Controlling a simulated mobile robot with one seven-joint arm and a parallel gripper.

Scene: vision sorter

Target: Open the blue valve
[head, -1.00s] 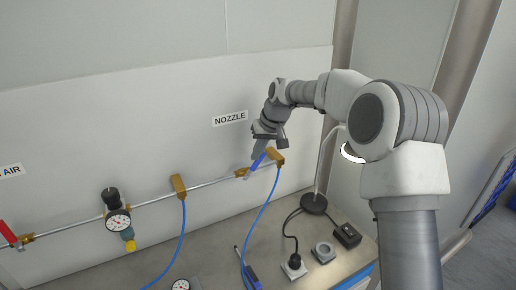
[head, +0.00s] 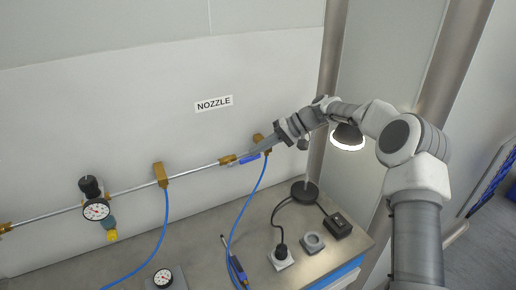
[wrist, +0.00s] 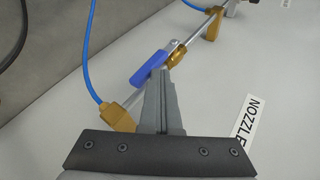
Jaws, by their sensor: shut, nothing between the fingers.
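The blue valve handle (head: 250,158) is on the metal pipe by the wall, between a brass valve body (head: 227,160) and the brass end fitting with a blue hose. In the wrist view the blue handle (wrist: 149,68) lies roughly along the pipe, beside the brass valve body (wrist: 177,55). My gripper (head: 243,155) is shut and empty, reaching in from the right. In the wrist view its closed fingertips (wrist: 157,73) are right beside the handle and overlap its edge; I cannot tell whether they touch.
A NOZZLE label (head: 213,103) is on the wall above. The brass end fitting (wrist: 116,116) is close to my fingers. A gauge regulator (head: 96,208) is further left. A lamp base (head: 304,191), a black box (head: 337,225) and a blue tool (head: 237,270) are on the bench.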

